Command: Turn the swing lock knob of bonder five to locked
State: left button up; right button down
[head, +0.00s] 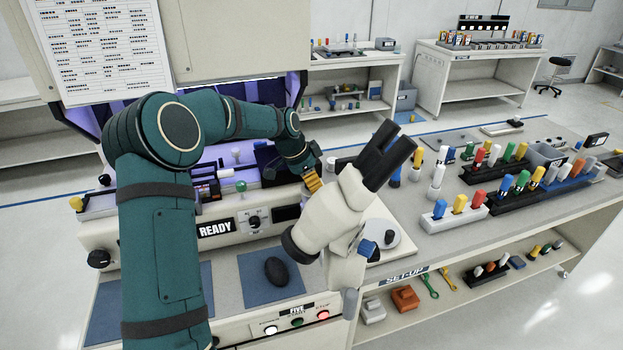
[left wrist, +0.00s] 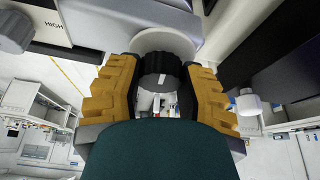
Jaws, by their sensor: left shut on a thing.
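The bonder, a cream machine with a READY display (head: 215,228), stands in front of me with a microscope (head: 345,215) on its right. My left gripper (head: 312,181) has yellow ribbed fingers and reaches behind the microscope head. In the left wrist view my left gripper (left wrist: 160,95) has its fingers on both sides of a dark ribbed round knob (left wrist: 158,68), taken as the swing lock knob, and is shut on it. The knob is hidden in the head view, and I cannot read its lock position. My right gripper is not in view.
The microscope's black eyepieces (head: 385,155) stand close to my left wrist. A black mouse (head: 277,271) lies on a blue pad (head: 262,290). The bench on the right holds tool racks (head: 510,195). A grey knob (left wrist: 15,32) beside a HIGH label is close in the left wrist view.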

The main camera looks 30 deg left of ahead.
pick_arm(q)
jog(key=shift+d+f+m, duration=0.1)
jog(key=shift+f+m, duration=0.05)
jog(key=shift+m, duration=0.35)
jog(key=o, duration=1.2)
jog(key=v, duration=1.2)
jog(key=shift+w, duration=0.1)
